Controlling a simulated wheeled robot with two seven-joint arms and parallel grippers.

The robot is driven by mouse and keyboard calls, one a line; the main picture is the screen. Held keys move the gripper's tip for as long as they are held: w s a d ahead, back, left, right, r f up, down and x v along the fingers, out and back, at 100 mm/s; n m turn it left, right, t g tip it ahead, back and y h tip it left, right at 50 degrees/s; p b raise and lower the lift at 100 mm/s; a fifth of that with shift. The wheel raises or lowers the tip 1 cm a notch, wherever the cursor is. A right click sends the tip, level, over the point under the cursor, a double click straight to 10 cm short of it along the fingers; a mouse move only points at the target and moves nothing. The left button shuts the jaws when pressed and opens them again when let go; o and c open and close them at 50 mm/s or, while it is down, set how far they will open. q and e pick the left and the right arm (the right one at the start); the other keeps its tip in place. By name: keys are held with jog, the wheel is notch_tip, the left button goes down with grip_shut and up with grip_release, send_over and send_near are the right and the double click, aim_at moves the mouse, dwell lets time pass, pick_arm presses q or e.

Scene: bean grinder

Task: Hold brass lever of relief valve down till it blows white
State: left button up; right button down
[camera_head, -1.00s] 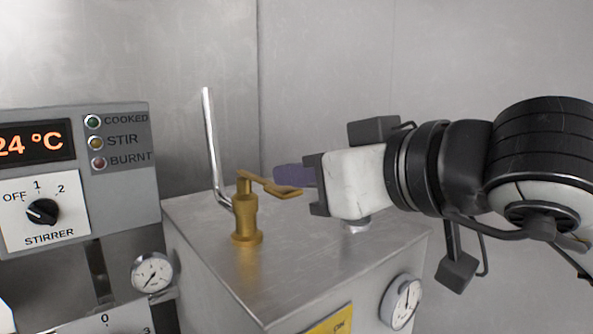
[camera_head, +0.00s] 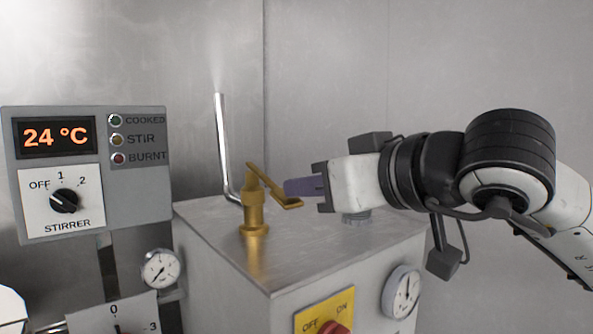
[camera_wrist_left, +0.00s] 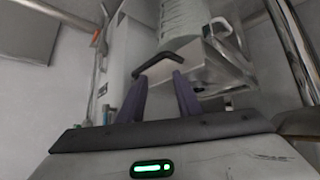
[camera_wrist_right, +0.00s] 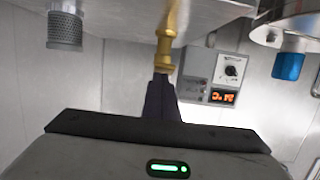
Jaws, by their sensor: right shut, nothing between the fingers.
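The brass relief valve (camera_head: 254,213) stands upright on top of the steel box. Its brass lever (camera_head: 275,188) slopes down to the right. My right gripper (camera_head: 288,187) comes in from the right, shut and empty, its purple fingertips at the lever's outer end. They appear to press on it, but I cannot tell contact for certain. In the right wrist view the closed fingers (camera_wrist_right: 160,78) point at the valve (camera_wrist_right: 166,45). A thin steel pipe (camera_head: 221,145) rises behind the valve, with a faint pale haze above its mouth. My left gripper (camera_wrist_left: 159,77) is open, fingers apart, outside the head view.
A control panel (camera_head: 150,190) reading 24 °C stands at the left. Gauges (camera_head: 160,268) and a yellow plate with a red switch (camera_head: 333,327) are on the fronts. A black handle (camera_wrist_left: 168,58) lies ahead of my left fingers.

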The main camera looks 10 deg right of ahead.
jog(key=shift+a, duration=0.1)
pick_arm(q)
jog(key=shift+s+a+f, duration=0.25)
jog(key=shift+s+f, duration=0.1)
jog(key=shift+f, duration=0.15)
jog(key=shift+w+r, duration=0.15)
jog(key=shift+r, duration=0.15)
dwell(0.4)
jog(key=shift+f, duration=0.15)
dwell(0.6)
dwell(0.8)
